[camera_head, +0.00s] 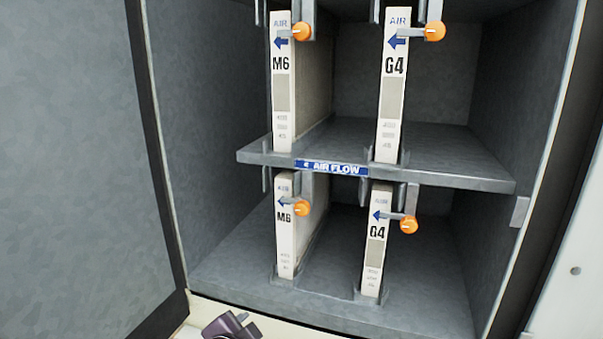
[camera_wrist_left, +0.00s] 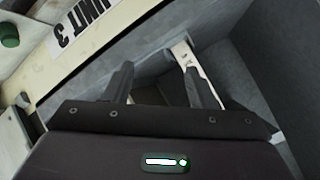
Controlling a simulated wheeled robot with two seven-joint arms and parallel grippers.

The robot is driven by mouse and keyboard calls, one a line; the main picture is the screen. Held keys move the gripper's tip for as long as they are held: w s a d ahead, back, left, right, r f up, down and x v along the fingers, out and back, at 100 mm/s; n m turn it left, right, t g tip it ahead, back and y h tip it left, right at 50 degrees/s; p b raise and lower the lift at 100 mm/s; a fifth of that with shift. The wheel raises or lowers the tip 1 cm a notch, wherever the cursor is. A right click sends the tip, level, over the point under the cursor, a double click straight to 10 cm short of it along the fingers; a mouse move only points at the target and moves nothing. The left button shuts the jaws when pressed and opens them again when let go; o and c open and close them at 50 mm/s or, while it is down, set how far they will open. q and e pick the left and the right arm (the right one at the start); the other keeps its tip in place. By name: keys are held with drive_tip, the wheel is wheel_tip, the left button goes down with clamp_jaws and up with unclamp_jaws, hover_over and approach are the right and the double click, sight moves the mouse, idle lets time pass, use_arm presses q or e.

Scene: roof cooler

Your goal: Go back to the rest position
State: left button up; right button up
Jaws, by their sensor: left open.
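My left gripper (camera_wrist_left: 158,88) is open in the left wrist view, with its two fingers apart and nothing between them. A white filter panel (camera_wrist_left: 196,62) shows beyond its right finger, inside the grey cabinet. In the head view, a dark part of my arm (camera_head: 232,326) shows at the bottom edge; the fingers are hard to make out there. My right gripper is in neither view. The cabinet holds an upper M6 filter (camera_head: 283,95), an upper G4 filter (camera_head: 391,105), a lower M6 filter (camera_head: 286,240) and a lower G4 filter (camera_head: 375,255), all upright.
Orange-knobbed latches, one of them at upper right (camera_head: 434,31), sit at the filters. A grey shelf (camera_head: 440,170) with an AIR FLOW label divides the cabinet. An open grey door (camera_head: 75,150) stands at the left. A UNIT 3 label (camera_wrist_left: 85,28) and green knob (camera_wrist_left: 9,36) show in the wrist view.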

use_arm(q)
drive_tip(key=s+a+f+n+g+y, duration=0.1)
drive_tip(key=s+a+f+n+g, duration=0.25)
drive_tip(key=s, duration=0.35)
drive_tip(key=s+a+f+n+g, duration=0.2)
drive_tip(key=s+a+f, duration=0.15)
drive_tip(key=s, duration=0.35)
drive_tip(key=s+a+f+n+g+y, duration=0.1)
drive_tip(key=s+a+f+n+g, duration=0.15)
drive_tip(key=s+f, duration=0.35)
wheel_tip(320, 180, down, 28)
drive_tip(key=s+r+g, duration=0.1)
drive_tip(key=s, duration=0.2)
drive_tip(key=s+a+f, duration=0.2)
drive_tip(key=s+f, duration=0.7)
drive_tip(key=f, duration=0.1)
drive_tip(key=s+a+f+g, duration=0.1)
drive_tip(key=s+f, duration=0.8)
drive_tip(key=s, duration=0.1)
drive_tip(key=shift+s+a+f, duration=0.3)
drive_tip(key=shift+a+f, duration=0.05)
drive_tip(key=shift+a, duration=0.05)
